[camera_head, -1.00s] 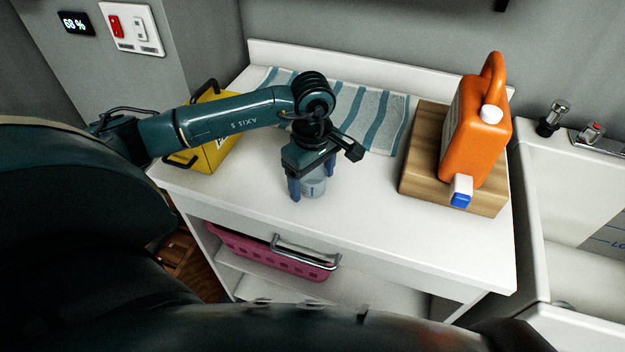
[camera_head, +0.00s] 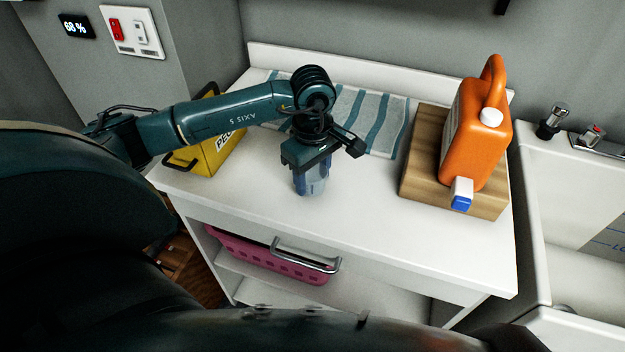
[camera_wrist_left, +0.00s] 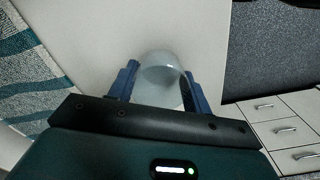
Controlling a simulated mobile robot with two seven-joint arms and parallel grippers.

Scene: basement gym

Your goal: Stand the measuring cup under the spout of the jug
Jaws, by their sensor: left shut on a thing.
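The measuring cup (camera_head: 314,184) is a clear, bluish cup near the front middle of the white counter. My left gripper (camera_head: 312,180) comes down over it from above and is shut on it, a blue finger on either side. In the left wrist view the cup (camera_wrist_left: 160,72) sits between the fingertips of the gripper (camera_wrist_left: 163,80). I cannot tell whether its base touches the counter. The orange jug (camera_head: 472,135) stands on a wooden block to the right, its white spout with a blue tip (camera_head: 461,195) jutting out over the block's front. My right gripper is not in view.
The wooden block (camera_head: 420,180) stands at the counter's right end, beside a white sink (camera_head: 580,190). A striped towel (camera_head: 345,105) lies behind the gripper. A yellow box (camera_head: 212,150) stands at the left. The counter (camera_head: 370,220) between cup and block is clear.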

